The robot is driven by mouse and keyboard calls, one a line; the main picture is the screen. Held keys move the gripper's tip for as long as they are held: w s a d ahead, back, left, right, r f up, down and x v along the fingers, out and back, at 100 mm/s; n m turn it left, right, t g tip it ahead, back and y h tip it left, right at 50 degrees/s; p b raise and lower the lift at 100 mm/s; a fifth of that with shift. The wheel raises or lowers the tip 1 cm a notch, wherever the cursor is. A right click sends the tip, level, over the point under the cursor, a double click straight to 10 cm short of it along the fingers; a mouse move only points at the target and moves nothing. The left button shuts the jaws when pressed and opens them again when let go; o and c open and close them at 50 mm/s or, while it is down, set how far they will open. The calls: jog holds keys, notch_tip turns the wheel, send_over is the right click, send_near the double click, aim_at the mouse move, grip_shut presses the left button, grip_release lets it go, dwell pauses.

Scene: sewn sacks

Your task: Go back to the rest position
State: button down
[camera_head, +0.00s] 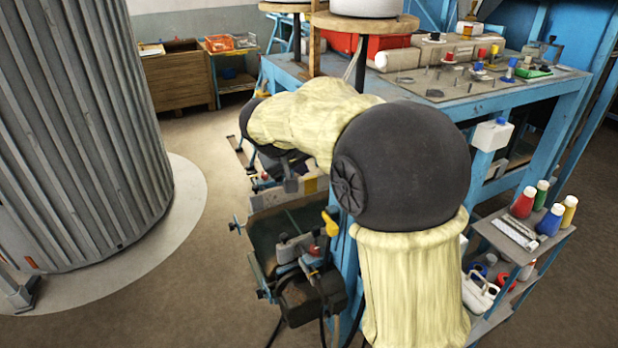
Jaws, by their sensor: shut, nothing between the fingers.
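My arm, in cream sleeves with dark rounded joints, fills the middle of the view and bends over to the left. My gripper (289,184) hangs small and dark below the far end of the arm. It is shut with nothing in it. It is partly hidden by the arm and is hard to make out against the clutter behind it.
A blue workbench (545,98) with small parts stands behind, at right. A shelf cart (512,241) with coloured bottles is right of my arm. Machinery with clamps (297,247) stands below my gripper. A large ribbed grey cylinder (75,130) is at left, with open floor between.

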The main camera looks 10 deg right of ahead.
jog(key=shift+s+a+r, duration=0.15)
jog(key=shift+s+r, duration=0.15)
jog(key=shift+r, duration=0.05)
jog(key=s+d+f+m+g+y, duration=0.1)
jog(key=s+d+f+y, duration=0.1)
jog(key=s+f, duration=0.6)
jog(key=s+d+f+m+g+y, duration=0.1)
jog(key=s+d+f+g+y, duration=0.1)
jog(key=s+d+f, duration=0.3)
jog(key=s+f, duration=0.4)
jog(key=s, duration=0.6)
jog(key=shift+f, duration=0.15)
jog(key=shift+d+m, duration=0.1)
jog(key=shift+m, duration=0.2)
